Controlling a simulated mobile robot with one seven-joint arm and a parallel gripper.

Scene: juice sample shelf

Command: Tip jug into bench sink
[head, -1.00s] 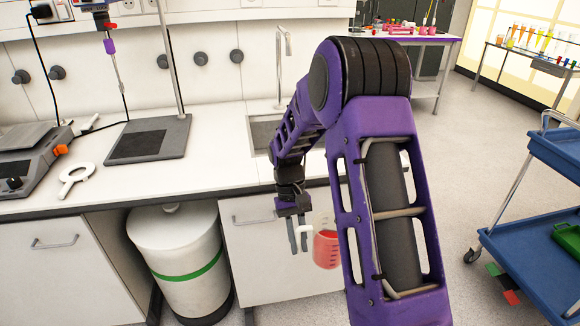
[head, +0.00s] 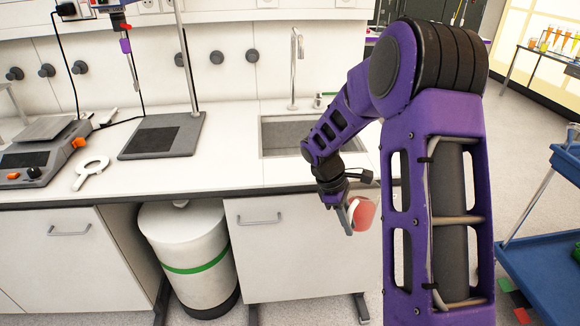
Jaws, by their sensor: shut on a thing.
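My gripper (head: 348,216) is in front of the bench, just below the level of the worktop edge and to the right of the drawer handle. It is shut on the jug (head: 364,212), a clear vessel with red liquid, which looks tilted. Where the fingers meet the jug is partly hidden. The bench sink (head: 284,137) is a grey rectangular basin set in the white worktop, behind and above my gripper. A tall tap (head: 294,70) stands behind the sink.
A ring stand with a dark base (head: 163,137) stands left of the sink, with a white magnifier-like ring (head: 92,168) and a balance (head: 42,155) further left. A white bin (head: 188,245) stands under the bench. A blue trolley (head: 545,250) is at the right.

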